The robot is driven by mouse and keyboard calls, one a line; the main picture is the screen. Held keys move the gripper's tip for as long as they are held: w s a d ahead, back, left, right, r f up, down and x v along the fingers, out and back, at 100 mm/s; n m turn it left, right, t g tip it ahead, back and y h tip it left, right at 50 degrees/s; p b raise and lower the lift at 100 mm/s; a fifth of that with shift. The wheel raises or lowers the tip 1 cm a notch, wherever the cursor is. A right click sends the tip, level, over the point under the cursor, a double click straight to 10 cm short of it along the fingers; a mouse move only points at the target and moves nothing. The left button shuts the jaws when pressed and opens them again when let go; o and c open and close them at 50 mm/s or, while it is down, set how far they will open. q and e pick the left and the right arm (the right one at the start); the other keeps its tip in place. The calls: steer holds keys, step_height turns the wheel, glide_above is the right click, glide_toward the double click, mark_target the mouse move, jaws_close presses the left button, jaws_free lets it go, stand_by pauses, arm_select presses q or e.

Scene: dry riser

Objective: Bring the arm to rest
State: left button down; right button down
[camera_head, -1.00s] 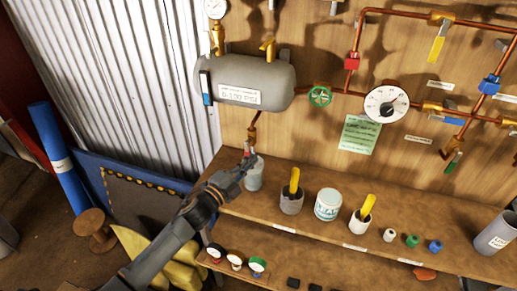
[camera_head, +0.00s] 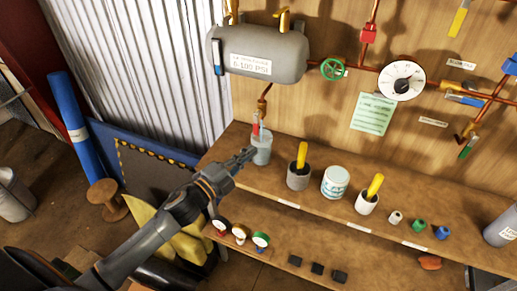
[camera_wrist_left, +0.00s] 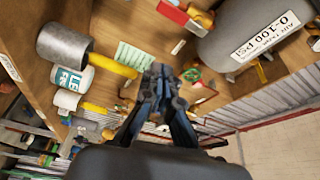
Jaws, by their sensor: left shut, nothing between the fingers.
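My left gripper (camera_head: 246,156) is in front of the upper shelf, at the left end, beside a grey cup (camera_head: 261,152) under the tank's drain pipe. Its fingers are shut and hold nothing. The left wrist view shows the closed fingers (camera_wrist_left: 160,72) pointing towards the board, with nothing between them. My left arm reaches in from the lower left of the head view. My right gripper is in neither view.
The grey tank (camera_head: 262,52) with a red-handled drain valve (camera_head: 255,124) hangs above the cup. Cups with yellow handles (camera_head: 299,174) and a white tub (camera_head: 335,182) stand on the shelf (camera_head: 240,178). Small gauges (camera_head: 240,234) sit below. A blue roll (camera_head: 76,128) leans at left.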

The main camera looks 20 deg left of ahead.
arm_select(q)
steer(key=shift+s+a, duration=0.1)
steer(key=shift+s, duration=0.4)
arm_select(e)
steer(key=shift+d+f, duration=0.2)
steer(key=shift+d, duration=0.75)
